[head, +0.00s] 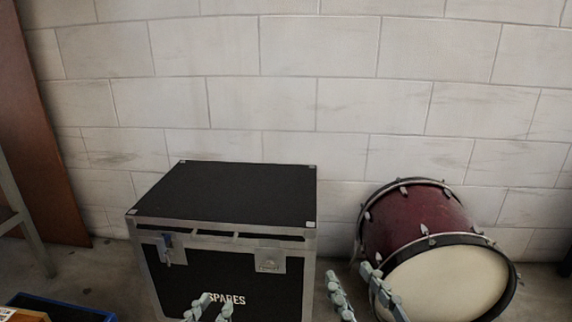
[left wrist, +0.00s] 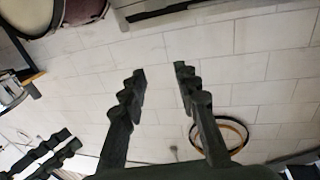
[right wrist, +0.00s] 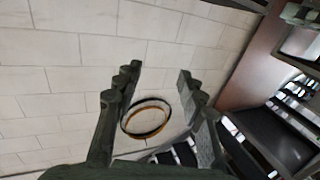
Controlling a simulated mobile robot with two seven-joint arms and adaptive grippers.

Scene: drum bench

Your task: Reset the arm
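My left gripper (head: 215,304) shows at the bottom edge of the head view, in front of the black case. In the left wrist view its two dark fingers (left wrist: 160,72) stand apart with nothing between the tips. My right gripper (head: 350,274) shows at the lower middle right of the head view, between the case and the drum in the picture. In the right wrist view its fingers (right wrist: 157,72) are also apart and empty. Most of both arms lies outside the head view.
A black case (head: 225,193) marked SPARES, with metal edges, stands on the floor against a pale block wall (head: 290,50). A dark red drum (head: 415,215) lies tilted to its right. A blue-edged box (head: 62,310) is at bottom left. A brown panel (head: 40,140) leans at far left.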

